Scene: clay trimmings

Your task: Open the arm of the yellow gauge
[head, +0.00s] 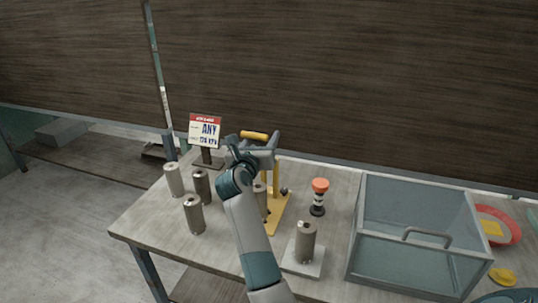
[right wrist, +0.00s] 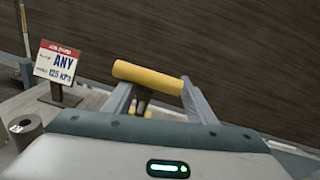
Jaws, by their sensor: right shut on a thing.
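The yellow gauge (head: 279,212) stands on the table with its yellow base and upright partly hidden behind my right arm. Its yellow bar (head: 254,135) is at the top and also shows in the right wrist view (right wrist: 148,77). My right gripper (head: 256,148) is at that bar. In the right wrist view its two grey fingers (right wrist: 158,92) lie at the bar's two ends, shut on it. A grey cylinder (head: 260,201) shows low at the gauge, beside my forearm. My left gripper is not in view.
Grey cylinders (head: 194,214) stand left of my arm, before a sign (head: 205,131). Another cylinder (head: 305,243) stands on a pale plate (head: 289,265). An orange-topped object (head: 319,196) stands right of the gauge. A clear bin (head: 369,240) fills the right side.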

